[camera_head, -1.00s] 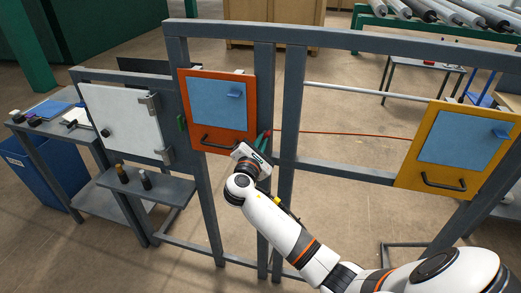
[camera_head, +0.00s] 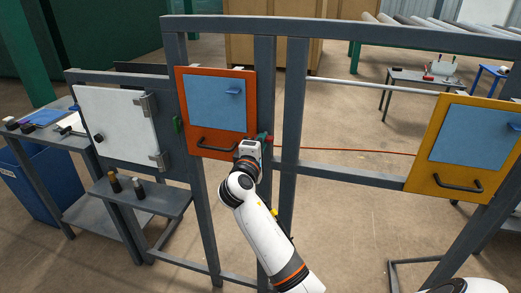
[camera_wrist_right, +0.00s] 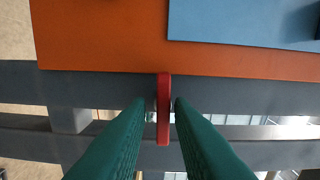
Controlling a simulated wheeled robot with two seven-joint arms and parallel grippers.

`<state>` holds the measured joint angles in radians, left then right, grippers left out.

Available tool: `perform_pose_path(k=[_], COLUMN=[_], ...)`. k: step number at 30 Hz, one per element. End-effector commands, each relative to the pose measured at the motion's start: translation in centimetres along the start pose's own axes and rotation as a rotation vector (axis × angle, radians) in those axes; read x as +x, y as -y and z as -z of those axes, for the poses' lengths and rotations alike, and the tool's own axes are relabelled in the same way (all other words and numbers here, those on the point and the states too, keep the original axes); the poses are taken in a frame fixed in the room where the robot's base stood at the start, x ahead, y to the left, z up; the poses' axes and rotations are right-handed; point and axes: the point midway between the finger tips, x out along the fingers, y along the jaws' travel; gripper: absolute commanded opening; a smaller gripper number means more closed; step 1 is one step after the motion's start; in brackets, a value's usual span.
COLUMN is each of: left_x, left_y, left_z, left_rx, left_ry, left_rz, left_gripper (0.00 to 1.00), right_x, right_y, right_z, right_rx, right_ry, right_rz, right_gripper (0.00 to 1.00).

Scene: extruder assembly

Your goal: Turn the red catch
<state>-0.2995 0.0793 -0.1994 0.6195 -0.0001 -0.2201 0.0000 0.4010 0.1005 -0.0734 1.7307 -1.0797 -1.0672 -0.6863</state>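The red catch (camera_wrist_right: 163,108) is a narrow upright bar at the edge of the orange door (camera_wrist_right: 100,40) in the right wrist view. Its upper end overlaps the orange panel and its lower part lies over the grey frame. My right gripper (camera_wrist_right: 160,104) has two green fingers, one on each side of the catch, with small gaps visible; it is open. In the head view the right gripper (camera_head: 262,138) is at the lower right corner of the orange door (camera_head: 184,110), largely hiding the catch. My left gripper is not in view.
The orange door bears a blue panel (camera_head: 215,103) and a black handle (camera_head: 217,145). Grey posts (camera_head: 290,100) stand to the right. A white door (camera_head: 118,120) is at left and a yellow door (camera_head: 425,170) at right. A small shelf (camera_head: 165,203) holds dark cylinders.

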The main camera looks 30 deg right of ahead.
Motion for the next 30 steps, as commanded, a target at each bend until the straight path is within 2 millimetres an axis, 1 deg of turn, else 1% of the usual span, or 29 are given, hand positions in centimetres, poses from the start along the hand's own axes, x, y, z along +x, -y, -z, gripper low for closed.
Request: perform_pose_path(k=[1,2,11,24,30], left_x=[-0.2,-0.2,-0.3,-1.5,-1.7], left_y=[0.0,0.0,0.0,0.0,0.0], left_z=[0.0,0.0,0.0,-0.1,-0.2], left_rx=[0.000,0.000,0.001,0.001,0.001], left_ry=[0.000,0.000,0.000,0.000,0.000], left_rz=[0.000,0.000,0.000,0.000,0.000], left_gripper=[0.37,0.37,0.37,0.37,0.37], right_x=[0.0,0.0,-0.2,-4.5,-5.8], right_y=[0.2,0.2,0.2,0.3,0.2], right_z=[0.0,0.0,0.0,0.0,0.0], right_rx=[-0.002,-0.002,-0.005,-0.005,-0.005], right_ry=[0.000,0.000,0.000,0.001,0.000], right_rz=[0.001,0.001,0.002,0.001,0.002], right_gripper=[0.29,0.31,0.31,0.31,0.31])
